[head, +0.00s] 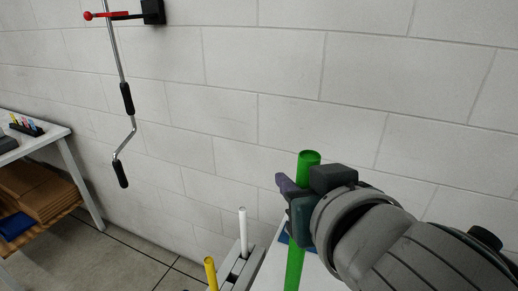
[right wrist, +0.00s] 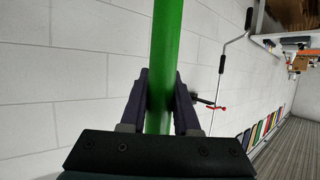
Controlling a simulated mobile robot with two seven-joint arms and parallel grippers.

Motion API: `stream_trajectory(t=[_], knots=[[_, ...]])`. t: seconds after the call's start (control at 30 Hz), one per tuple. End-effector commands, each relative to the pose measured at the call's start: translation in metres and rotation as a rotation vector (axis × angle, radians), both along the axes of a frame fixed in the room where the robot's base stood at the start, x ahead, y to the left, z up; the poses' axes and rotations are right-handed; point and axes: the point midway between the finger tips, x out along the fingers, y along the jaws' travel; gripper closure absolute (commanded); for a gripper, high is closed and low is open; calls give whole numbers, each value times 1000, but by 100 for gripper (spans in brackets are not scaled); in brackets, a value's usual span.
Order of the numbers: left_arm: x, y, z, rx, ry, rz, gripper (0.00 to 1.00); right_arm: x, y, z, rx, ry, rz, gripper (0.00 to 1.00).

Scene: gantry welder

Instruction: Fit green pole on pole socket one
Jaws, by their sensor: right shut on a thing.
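The green pole (head: 294,262) stands nearly upright in the head view, right of centre. My right gripper (head: 296,196) is shut on it a little below its top end. In the right wrist view the green pole (right wrist: 165,50) runs between both fingers of my right gripper (right wrist: 162,100). The pole's lower end is out of the frame. A grey rack (head: 241,268) at the bottom centre holds a white pole (head: 243,230) and a yellow pole (head: 211,272). I cannot tell which spot is pole socket one. My left gripper is not in view.
A white surface (head: 314,272) lies below my right gripper. A crank handle (head: 127,100) with a red-knobbed lever (head: 104,15) hangs by the block wall. A workbench (head: 62,134) with brown boards below stands at the far left. The floor between bench and rack is clear.

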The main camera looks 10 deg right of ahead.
Motion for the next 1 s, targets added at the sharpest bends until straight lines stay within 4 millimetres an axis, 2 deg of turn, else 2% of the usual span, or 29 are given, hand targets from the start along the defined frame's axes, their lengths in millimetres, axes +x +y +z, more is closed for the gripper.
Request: stream_trajectory(t=[0.37,1.0], knots=[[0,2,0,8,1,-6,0,1,0,-1,1,-1,1,100],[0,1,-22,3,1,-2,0,1,-1,-26,1,-1,0,100]])
